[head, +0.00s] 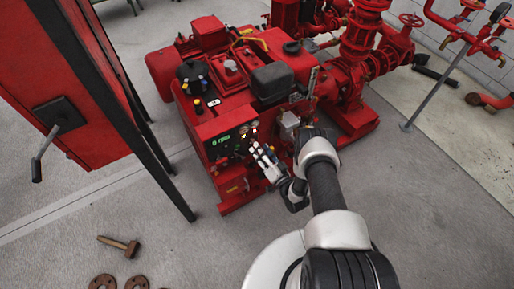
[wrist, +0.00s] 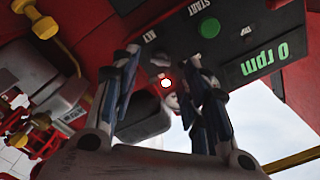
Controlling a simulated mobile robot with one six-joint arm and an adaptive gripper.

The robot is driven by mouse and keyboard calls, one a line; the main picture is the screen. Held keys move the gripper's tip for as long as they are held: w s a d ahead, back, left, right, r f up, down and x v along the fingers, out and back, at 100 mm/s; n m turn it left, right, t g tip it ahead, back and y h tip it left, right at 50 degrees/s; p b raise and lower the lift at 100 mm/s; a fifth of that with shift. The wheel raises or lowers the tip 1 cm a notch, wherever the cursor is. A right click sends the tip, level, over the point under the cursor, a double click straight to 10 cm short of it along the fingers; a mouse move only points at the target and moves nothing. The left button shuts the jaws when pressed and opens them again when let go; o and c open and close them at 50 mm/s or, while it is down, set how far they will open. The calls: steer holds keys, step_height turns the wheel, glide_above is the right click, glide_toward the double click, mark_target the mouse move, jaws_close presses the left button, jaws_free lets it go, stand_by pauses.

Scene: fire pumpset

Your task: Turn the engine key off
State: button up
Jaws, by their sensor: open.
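The engine's control panel (head: 232,142) faces front on the red pumpset. In the wrist view the panel (wrist: 245,50) appears upside down, with a green "0 rpm" readout (wrist: 265,58), a green button (wrist: 209,28) and a lit white spot with a red rim (wrist: 166,83). My gripper (head: 266,162) is at the panel's right side. In the wrist view my gripper (wrist: 168,82) is open, its two fingers on either side of the lit spot. A small pale part (wrist: 171,100) shows between the fingers; I cannot tell whether it is the key. No contact is clear.
A red cabinet (head: 85,75) with a lever handle stands at the left. A hammer (head: 119,245) and rusty flanges (head: 103,282) lie on the floor. Red pipes and valves (head: 365,50) stand behind.

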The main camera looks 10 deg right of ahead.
mark_target(254, 142)
steer(key=x, duration=0.3)
steer(key=shift+w+b, duration=0.15)
steer(key=shift+b, duration=0.2)
steer(key=shift+c, duration=0.6)
jaws_close()
